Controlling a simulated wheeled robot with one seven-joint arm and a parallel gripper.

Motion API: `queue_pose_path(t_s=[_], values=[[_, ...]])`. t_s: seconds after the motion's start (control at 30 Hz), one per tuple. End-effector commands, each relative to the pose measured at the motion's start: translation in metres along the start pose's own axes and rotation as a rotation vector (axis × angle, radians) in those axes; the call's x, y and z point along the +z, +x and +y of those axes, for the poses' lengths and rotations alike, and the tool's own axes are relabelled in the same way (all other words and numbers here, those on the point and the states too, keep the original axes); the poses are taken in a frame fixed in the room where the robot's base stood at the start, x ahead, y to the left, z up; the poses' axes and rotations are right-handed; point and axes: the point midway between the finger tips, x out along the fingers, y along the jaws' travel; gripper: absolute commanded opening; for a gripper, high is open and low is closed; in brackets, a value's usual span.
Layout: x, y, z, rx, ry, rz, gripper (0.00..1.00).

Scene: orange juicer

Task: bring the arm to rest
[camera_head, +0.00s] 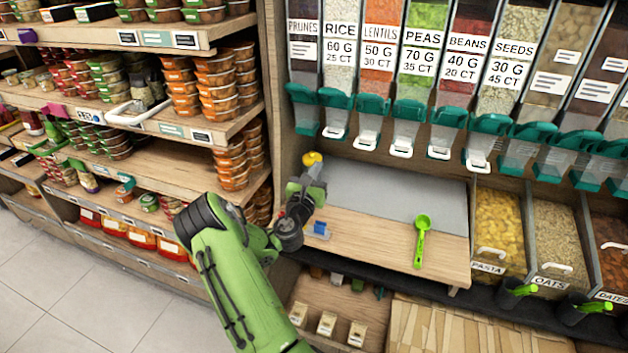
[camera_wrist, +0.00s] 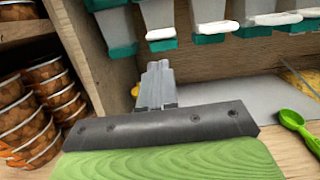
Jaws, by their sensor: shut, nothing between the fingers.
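My green arm (camera_head: 222,262) reaches up from the bottom of the head view over the left part of the counter. My gripper (camera_head: 314,172) is at its end, near the wooden side wall left of the grey panel. In the wrist view my gripper (camera_wrist: 157,68) shows with its grey fingers together and nothing between them. A small yellow thing (camera_head: 312,158) shows just beyond the fingertips; whether it touches them cannot be told. I see no orange juicer that I can make out.
A green scoop (camera_head: 421,240) lies on the wooden counter (camera_head: 385,240), with a small blue thing (camera_head: 320,229) left of it. Dispensers (camera_head: 410,125) hang above. Bins of pasta (camera_head: 499,225) and oats (camera_head: 556,240) stand right. Stacked tubs (camera_head: 232,165) fill shelves close left of my arm.

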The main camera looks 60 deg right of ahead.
Motion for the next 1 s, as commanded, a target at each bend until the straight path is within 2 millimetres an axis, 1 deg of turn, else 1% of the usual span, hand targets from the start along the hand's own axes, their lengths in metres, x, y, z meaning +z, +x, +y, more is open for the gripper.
queue_pose_path(t_s=[0.03,0.1,0.17,0.53,0.6,0.67,0.7,0.77,0.8,0.87,0.9,0.97,1.0], values=[[-0.003,-0.009,0.000,0.000,-0.005,0.003,0.00],[-0.003,-0.017,0.000,-0.001,-0.004,0.002,0.00],[-0.002,-0.020,0.000,0.000,-0.002,0.002,0.00],[-0.001,-0.021,0.000,-0.002,0.002,0.001,0.00],[0.006,-0.022,-0.002,-0.021,0.050,0.004,0.00],[0.019,-0.024,-0.007,-0.071,0.175,0.017,0.00],[0.031,-0.027,-0.011,-0.122,0.304,0.034,0.00],[0.047,-0.037,-0.017,-0.218,0.545,0.078,0.00],[0.054,-0.047,-0.019,-0.287,0.714,0.121,0.00],[0.061,-0.066,-0.016,-0.386,0.954,0.200,0.00],[0.065,-0.081,-0.011,-0.450,1.101,0.261,0.00],[0.073,-0.107,0.001,-0.546,1.304,0.366,0.00],[0.079,-0.128,0.010,-0.609,1.424,0.445,0.00]])
